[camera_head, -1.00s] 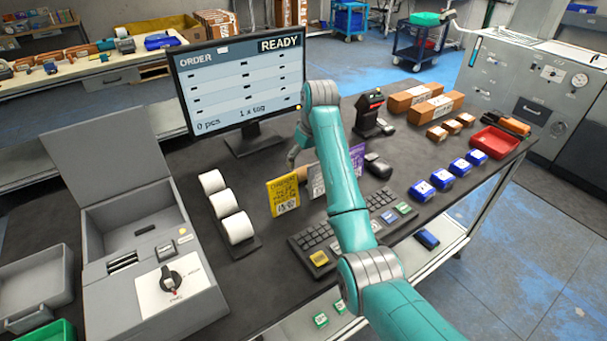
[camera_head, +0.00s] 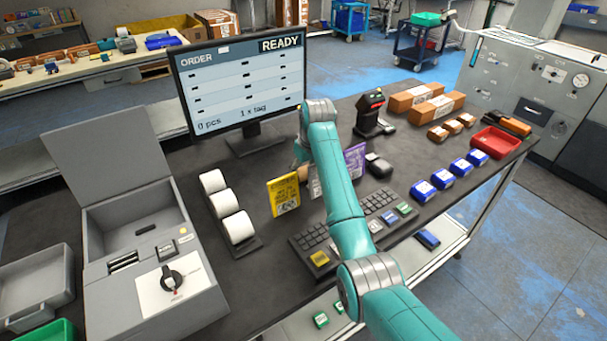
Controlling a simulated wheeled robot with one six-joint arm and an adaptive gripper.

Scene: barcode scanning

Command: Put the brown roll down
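A small brown patch (camera_head: 298,151) shows just left of my arm's wrist, in front of the monitor stand. It may be part of the brown roll, but most of it is hidden, so I cannot be sure. My gripper is almost wholly hidden behind my teal arm; its fingers cannot be made out, nor whether they hold anything. No other brown roll is plain in view. The black tabletop (camera_head: 262,170) lies below and around this spot.
Several white rolls (camera_head: 238,228) stand in a dark holder on the left. A yellow card (camera_head: 284,195) and purple card (camera_head: 356,160) stand near my arm. The keyboard (camera_head: 315,235), monitor (camera_head: 240,85), black scanner (camera_head: 370,115), blue boxes (camera_head: 423,191) and red tray (camera_head: 496,142) surround it.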

